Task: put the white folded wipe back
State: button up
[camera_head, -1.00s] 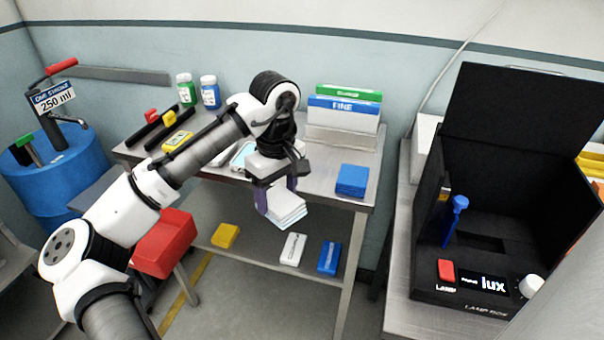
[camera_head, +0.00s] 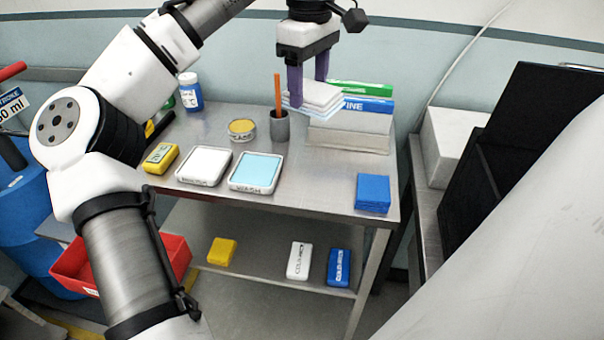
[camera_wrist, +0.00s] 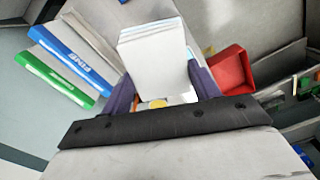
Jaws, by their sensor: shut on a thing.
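My gripper (camera_head: 308,82) is shut on the white folded wipe (camera_head: 322,95), a stack of thin white layers with bluish edges. It holds the wipe above the back of the steel table, in front of the green and blue labelled boxes. In the wrist view the wipe (camera_wrist: 155,58) sits between the two purple fingers. A flat white tray (camera_head: 204,166) and a tray with a light blue surface (camera_head: 257,172) lie on the table. A blue folded stack (camera_head: 372,192) lies at the table's right front corner.
A grey cup (camera_head: 279,128) with an orange stick and a round yellow tin (camera_head: 241,129) stand below and left of the wipe. The blue FINE box (camera_head: 368,105) and green box (camera_head: 362,88) are close behind it. Table space left of the blue stack is clear.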

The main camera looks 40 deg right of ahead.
notch_tip(320, 180, down, 19)
jog(key=shift+s+f+p, duration=0.15)
jog(key=shift+f+p, duration=0.05)
jog(key=shift+p, duration=0.25)
jog(key=o, duration=1)
jog(key=shift+f, duration=0.1)
jog(key=shift+c, duration=0.2)
notch_tip(320, 180, up, 12)
jog(key=b, duration=0.1)
